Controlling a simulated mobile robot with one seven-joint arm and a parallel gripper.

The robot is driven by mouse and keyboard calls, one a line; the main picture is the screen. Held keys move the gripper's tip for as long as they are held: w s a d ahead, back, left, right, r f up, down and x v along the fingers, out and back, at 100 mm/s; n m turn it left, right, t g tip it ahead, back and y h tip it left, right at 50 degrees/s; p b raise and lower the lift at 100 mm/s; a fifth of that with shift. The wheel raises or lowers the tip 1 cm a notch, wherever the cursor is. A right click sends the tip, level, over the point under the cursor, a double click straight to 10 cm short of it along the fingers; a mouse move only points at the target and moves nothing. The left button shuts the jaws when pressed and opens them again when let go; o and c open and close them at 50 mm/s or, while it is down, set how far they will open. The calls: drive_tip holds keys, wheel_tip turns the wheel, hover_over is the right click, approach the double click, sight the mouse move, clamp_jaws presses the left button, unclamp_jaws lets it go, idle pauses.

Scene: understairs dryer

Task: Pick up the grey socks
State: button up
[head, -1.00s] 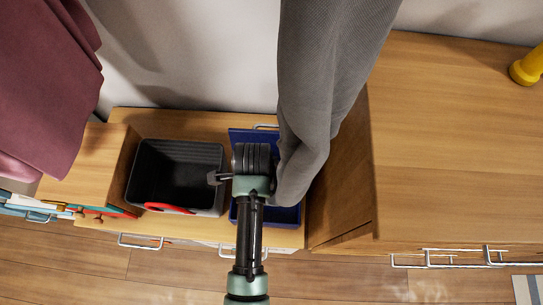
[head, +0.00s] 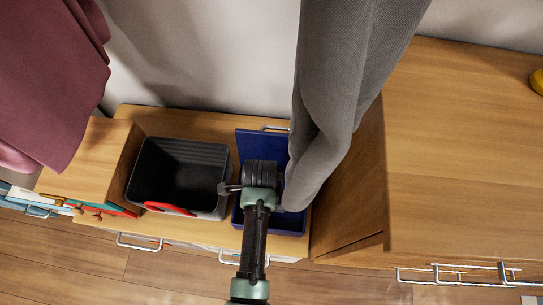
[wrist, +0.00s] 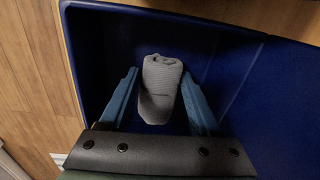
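The grey socks (wrist: 160,88), a rolled or folded bundle, lie inside the dark blue bin (wrist: 88,48) in the wrist view. My gripper (wrist: 161,98) is open, with one blue finger on each side of the socks. A gap shows between the socks and each finger at the tips. In the head view my wrist hangs over the blue bin (head: 243,146), and the socks and fingertips are hidden there.
A black bin (head: 180,165) with a red handle (head: 169,209) stands just left of the blue bin. A grey cloth (head: 345,100) hangs close on the right, by a taller wooden cabinet (head: 460,140). A maroon cloth (head: 45,80) hangs at the left.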

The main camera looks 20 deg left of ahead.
drive_tip(key=c, duration=0.9)
